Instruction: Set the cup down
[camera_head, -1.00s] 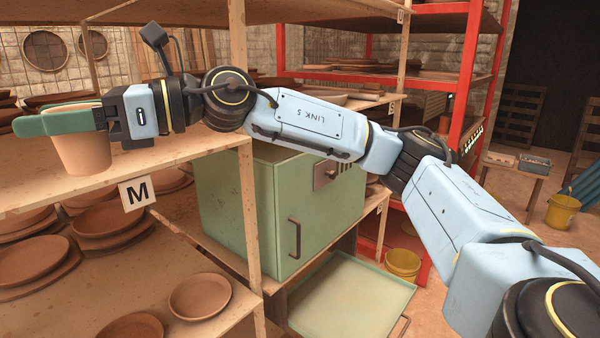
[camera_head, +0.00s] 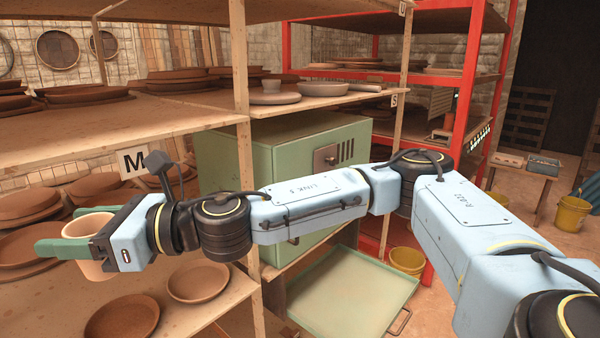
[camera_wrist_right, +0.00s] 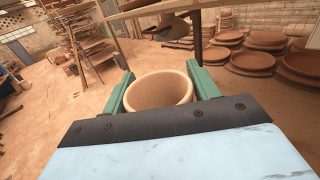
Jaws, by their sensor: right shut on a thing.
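The cup (camera_head: 93,234) is a plain terracotta-coloured pot with an open top. My right gripper (camera_head: 66,237) is shut on it, with its green fingers on either side. The cup is upright or nearly so, at the left edge of the head view, level with the lower shelf (camera_head: 217,318) area below the sign M. In the right wrist view the cup (camera_wrist_right: 159,91) sits between the two green fingers, and its empty inside shows. I cannot tell whether its base touches anything. My left gripper is not in view.
Stacks of terracotta plates (camera_head: 95,188) fill the shelf behind the cup. Single plates (camera_head: 198,281) lie nearer the front. The upper shelf (camera_head: 130,125) and its post (camera_head: 246,210) stand close to my right arm. A green cabinet (camera_head: 285,160) is behind the arm.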

